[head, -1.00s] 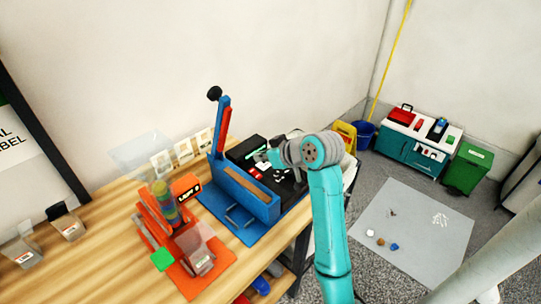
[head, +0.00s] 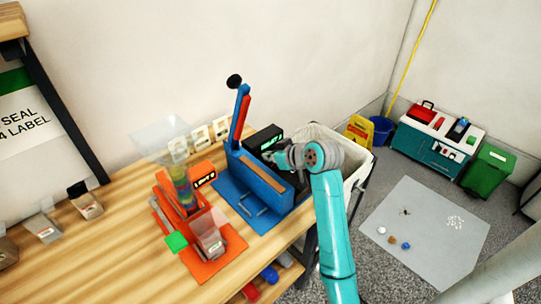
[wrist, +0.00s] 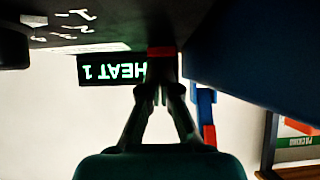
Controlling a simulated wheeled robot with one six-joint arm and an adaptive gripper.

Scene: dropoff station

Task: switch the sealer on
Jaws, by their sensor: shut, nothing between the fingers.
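The sealer (head: 258,182) is a blue machine on the wooden bench, its blue and red lever arm (head: 240,118) raised with a black knob on top. Its black control box (head: 262,137) stands behind the blue bar. The lit green display reads HEAT 1, upside down in the wrist view (wrist: 112,70). A red switch (wrist: 162,51) shows there on the black panel, right at my fingertips. My gripper (wrist: 160,88) is shut and empty, with its tips at or just short of the switch; contact is unclear. In the head view my gripper (head: 282,158) covers the switch area.
An orange label device (head: 195,225) stands left of the sealer, with a clear panel above it. Small cards (head: 200,138) stand behind. A white-lined bin (head: 355,160) is right of the bench. Open floor with a grey mat (head: 425,228) lies farther right.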

